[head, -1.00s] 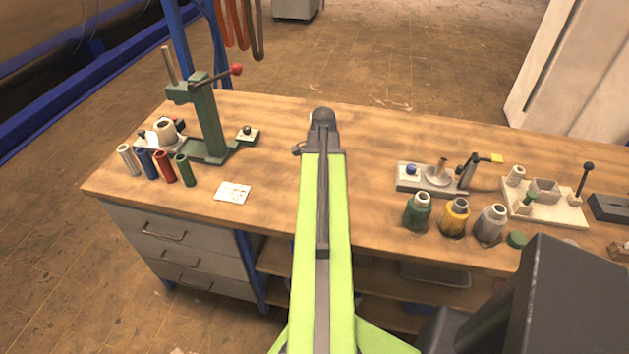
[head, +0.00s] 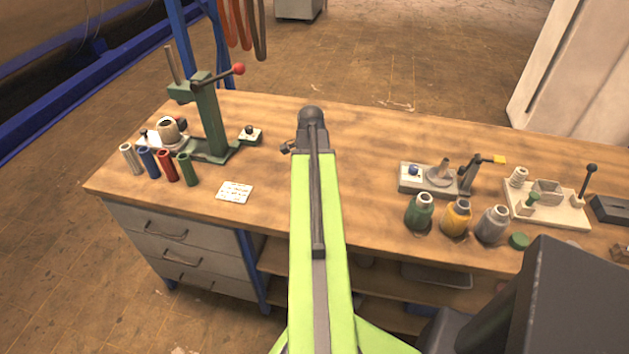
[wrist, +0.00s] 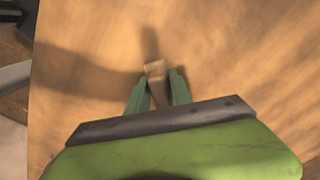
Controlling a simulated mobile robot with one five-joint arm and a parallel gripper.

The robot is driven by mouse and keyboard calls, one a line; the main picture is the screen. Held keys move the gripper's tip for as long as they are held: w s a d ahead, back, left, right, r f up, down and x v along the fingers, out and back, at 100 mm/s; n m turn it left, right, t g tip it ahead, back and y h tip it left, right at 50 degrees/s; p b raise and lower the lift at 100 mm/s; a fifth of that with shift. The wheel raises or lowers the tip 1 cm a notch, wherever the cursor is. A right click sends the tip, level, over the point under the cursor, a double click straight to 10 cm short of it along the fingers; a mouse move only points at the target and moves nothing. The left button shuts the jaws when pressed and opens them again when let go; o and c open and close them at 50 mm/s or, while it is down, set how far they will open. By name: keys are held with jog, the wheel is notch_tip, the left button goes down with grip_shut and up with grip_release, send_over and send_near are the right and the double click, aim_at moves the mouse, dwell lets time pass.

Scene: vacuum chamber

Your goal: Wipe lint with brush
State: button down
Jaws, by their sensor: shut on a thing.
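In the wrist view, my gripper (wrist: 157,82) has its two green fingers shut on a small tan block-like piece (wrist: 155,69), which I take to be part of the brush. Its lower part shows between the fingers; its bristles cannot be made out. It is over the bare wooden bench top, and whether it touches the wood is unclear. In the head view my arm hides the gripper and most of the held piece. A small white card with faint specks (head: 235,192) lies on the bench left of my arm; I cannot tell whether the specks are lint.
A green lever press (head: 208,125) stands at the bench's left, with several coloured tubes (head: 167,167) before it. Bottles (head: 456,216) and white fixture plates (head: 546,205) stand on the right. The bench middle (head: 365,150) is clear.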

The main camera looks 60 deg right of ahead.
jog(key=shift+r, duration=0.1)
notch_tip(320, 180, up, 6)
jog(key=p, duration=0.6)
notch_tip(320, 180, up, 3)
jog(key=p, duration=0.3)
